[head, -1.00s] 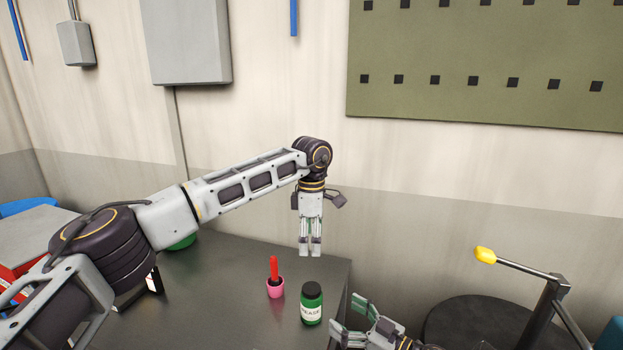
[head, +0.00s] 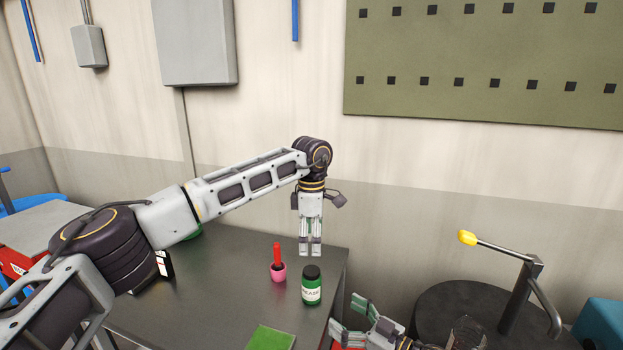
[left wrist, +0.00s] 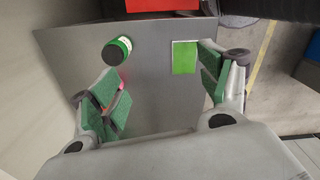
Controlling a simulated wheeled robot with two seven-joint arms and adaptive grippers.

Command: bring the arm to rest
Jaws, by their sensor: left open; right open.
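My left gripper (head: 310,250) points straight down above the dark bench, open and empty, with its arm stretched out from the left. The left wrist view also shows it (left wrist: 158,95), with a clear gap between the green-padded fingers. My right gripper (head: 352,316) is open at the bottom of the head view, beside the bench's right edge, and holds nothing that I can see.
A round dark table (head: 430,305) stands right, beneath a yellow-tipped lever (head: 467,237).

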